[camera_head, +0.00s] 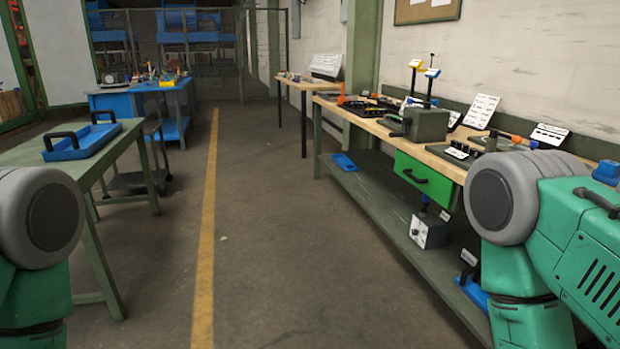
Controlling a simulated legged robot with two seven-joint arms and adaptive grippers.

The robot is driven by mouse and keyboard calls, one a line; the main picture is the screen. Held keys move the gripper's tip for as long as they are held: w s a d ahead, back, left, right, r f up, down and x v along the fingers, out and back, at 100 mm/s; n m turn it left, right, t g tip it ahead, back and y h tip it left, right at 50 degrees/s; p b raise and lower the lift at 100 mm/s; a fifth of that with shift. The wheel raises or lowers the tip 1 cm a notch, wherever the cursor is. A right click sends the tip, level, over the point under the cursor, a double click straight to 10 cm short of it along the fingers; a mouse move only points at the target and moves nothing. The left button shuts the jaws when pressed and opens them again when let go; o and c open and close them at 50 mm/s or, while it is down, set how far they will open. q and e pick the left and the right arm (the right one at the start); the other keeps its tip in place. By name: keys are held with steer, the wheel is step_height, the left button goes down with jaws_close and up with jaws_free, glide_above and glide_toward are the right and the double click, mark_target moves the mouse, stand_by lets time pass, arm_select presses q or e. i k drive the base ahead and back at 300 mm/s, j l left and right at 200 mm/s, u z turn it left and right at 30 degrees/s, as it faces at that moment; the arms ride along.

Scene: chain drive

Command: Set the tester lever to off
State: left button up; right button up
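No part is clearly marked as the tester, and I cannot tell a lever's setting from here. On the workbench (440,160) at the right stands a grey block-shaped device (428,124). An orange-handled part (512,137) lies farther right along the bench. A small grey box with a dial (428,230) sits below the bench top, near the shelf. Neither of my grippers is in view; only my green and grey arm parts show at the lower corners.
A green drawer front (425,180) hangs under the bench. A green table (82,166) with a blue handled tray (84,141) stands at the left. A blue workstation (155,88) is farther back. The floor aisle with its yellow line (208,215) is clear.

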mark_target(428, 106)
steer(key=i+l+z, duration=0.15)
steer(key=i, duration=0.6)
steer(key=i+z, duration=0.15)
steer(key=i, duration=0.6)
steer(key=i+z, duration=0.2)
steer(key=i, duration=0.5)
steer(key=i+j+z, duration=0.15)
steer(key=i, duration=0.6)
steer(key=j, duration=0.1)
